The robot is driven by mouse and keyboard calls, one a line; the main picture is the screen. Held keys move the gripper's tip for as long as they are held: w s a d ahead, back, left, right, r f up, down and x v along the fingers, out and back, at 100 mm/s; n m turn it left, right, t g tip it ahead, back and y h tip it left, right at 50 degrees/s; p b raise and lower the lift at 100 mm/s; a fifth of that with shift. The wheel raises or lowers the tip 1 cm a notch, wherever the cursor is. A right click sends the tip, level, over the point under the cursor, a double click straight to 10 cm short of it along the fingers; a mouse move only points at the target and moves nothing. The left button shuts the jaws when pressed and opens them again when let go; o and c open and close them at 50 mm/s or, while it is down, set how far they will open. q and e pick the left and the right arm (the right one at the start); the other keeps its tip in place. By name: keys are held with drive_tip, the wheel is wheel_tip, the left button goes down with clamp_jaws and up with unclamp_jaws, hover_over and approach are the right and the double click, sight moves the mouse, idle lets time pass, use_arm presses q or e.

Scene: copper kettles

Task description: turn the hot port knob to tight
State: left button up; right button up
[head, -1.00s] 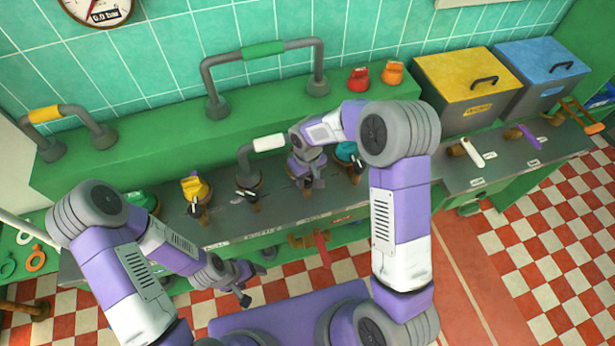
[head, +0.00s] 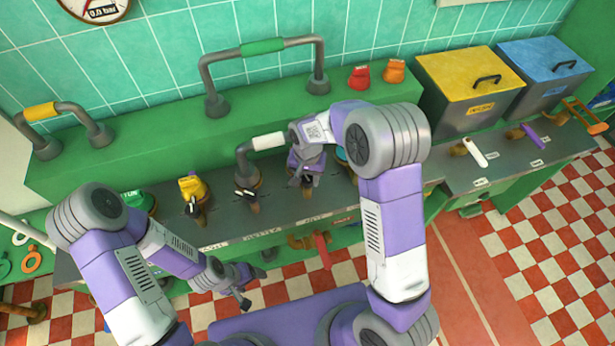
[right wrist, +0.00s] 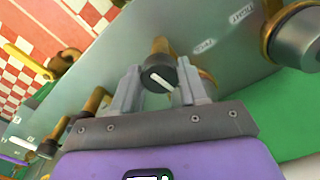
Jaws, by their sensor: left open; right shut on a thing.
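In the right wrist view, a dark round knob (right wrist: 158,76) with a white pointer line sits between the two fingers of my right gripper (right wrist: 160,88), which is shut on it. The knob is on a brass stem on the grey panel, and its pointer is slanted. In the head view my right gripper (head: 307,175) is over this knob, at the middle of the counter, and mostly covers it. Small white labels stand on the panel by it; one label (head: 313,217) in front seems to read HOT. My left gripper (head: 254,287) is open and empty, in front of the counter's edge.
Another black knob with a white pointer (head: 246,194) stands to the left, then a yellow-topped fitting (head: 192,188). A pipe with a white sleeve (head: 268,141) rises behind. A red handle (head: 322,250) hangs below the front edge. Yellow (head: 468,75) and blue bins stand at right.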

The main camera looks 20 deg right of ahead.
sight(307, 179)
drive_tip(key=shift+m, duration=0.8)
drive_tip(key=o, duration=1.1)
drive_tip(key=shift+c, duration=0.2)
wheel_tip(307, 179, up, 8)
drive_tip(key=shift+f+p, duration=0.15)
drive_tip(key=shift+p, duration=0.45)
drive_tip(key=shift+f, duration=0.1)
